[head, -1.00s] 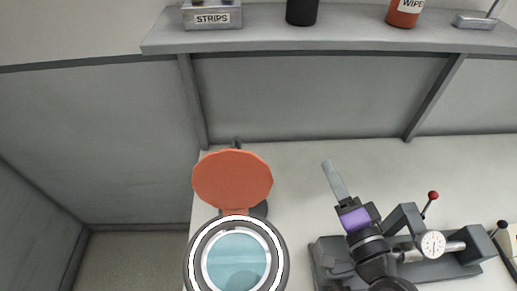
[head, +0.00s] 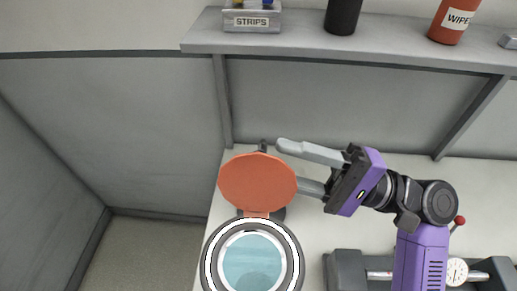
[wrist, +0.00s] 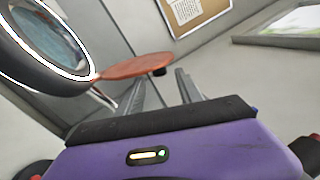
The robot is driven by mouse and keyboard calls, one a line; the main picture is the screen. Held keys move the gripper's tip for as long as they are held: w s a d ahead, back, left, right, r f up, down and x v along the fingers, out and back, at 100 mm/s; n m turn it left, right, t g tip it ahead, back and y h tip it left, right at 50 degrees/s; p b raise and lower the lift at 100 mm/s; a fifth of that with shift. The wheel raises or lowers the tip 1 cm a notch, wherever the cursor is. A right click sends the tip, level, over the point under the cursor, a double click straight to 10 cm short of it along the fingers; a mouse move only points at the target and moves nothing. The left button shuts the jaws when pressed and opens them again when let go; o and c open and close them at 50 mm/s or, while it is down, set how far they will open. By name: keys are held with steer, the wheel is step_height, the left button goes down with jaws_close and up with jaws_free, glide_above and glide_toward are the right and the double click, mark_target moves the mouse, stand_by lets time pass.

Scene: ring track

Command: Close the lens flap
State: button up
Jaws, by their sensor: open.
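The lens flap (head: 257,181) is an orange-red disc standing open above the round lens (head: 252,264), joined to it by a small orange hinge at the ring's top edge. The lens has a pale blue glass, a bright white ring and a dark rim. In the wrist view the flap (wrist: 136,66) shows nearly edge-on, beyond my fingers, with the lens (wrist: 50,40) at upper left. My gripper (head: 288,166) is open and empty. Its fingers point left at the flap's right side, one reaching above and one near its right edge. I cannot tell whether they touch it.
A grey bench fixture with a dial (head: 457,271) and a red-knobbed lever stands at lower right, partly behind my arm. A shelf (head: 300,48) with a strips box, a black cup and a wipes bottle (head: 452,20) runs above. The bench behind the flap is mostly clear.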

mark_target(259, 158)
steer(key=shift+p+x, duration=0.5)
steer(key=shift+x, duration=1.85)
jaws_close()
steer(key=shift+f, duration=0.1)
